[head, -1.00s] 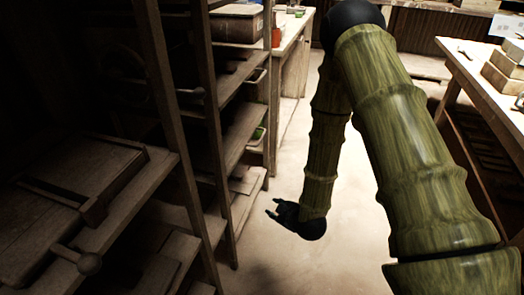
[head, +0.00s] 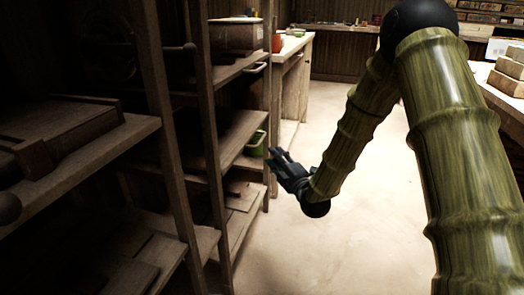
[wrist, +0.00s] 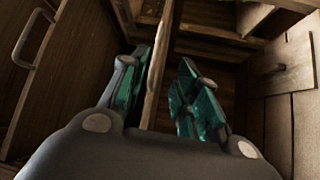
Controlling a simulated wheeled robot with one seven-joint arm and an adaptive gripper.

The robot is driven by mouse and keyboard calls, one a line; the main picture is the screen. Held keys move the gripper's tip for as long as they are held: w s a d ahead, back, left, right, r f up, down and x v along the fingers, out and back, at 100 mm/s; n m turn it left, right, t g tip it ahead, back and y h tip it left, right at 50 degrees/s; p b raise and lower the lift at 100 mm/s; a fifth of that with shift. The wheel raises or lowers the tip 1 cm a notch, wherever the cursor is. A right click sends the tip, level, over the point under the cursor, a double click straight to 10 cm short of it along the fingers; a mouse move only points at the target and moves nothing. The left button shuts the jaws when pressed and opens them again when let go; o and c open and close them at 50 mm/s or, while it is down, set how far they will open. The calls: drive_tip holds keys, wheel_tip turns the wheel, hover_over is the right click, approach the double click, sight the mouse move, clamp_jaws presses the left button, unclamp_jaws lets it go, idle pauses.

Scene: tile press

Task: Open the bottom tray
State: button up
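My gripper (head: 280,160) is in front of the right end of the wooden shelf rack, its fingers pointing up-left toward it. In the wrist view its teal-padded fingers (wrist: 158,95) are spread apart, with a wooden upright (wrist: 154,75) showing between them. I cannot tell whether they touch it. No tray is held. Low in the rack, flat boards or trays (head: 243,196) lie on the bottom shelf; which is the bottom tray is not clear.
Rack posts (head: 207,125) stand close to my gripper. A green container (head: 257,141) sits on a middle shelf, and a bar handle (head: 255,68) juts out above it. A workbench with blocks (head: 508,80) stands at right. The floor (head: 345,215) between is clear.

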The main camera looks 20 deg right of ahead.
sight(262, 138)
drive_tip(key=shift+r+b+x, duration=0.1)
drive_tip(key=shift+b+x, duration=0.9)
drive_tip(key=shift+x, duration=1.8)
drive_tip(key=shift+r+b+x, duration=0.15)
drive_tip(key=shift+b+x, duration=0.85)
drive_tip(key=shift+x, duration=1.75)
drive_tip(key=shift+c, duration=0.3)
clamp_jaws()
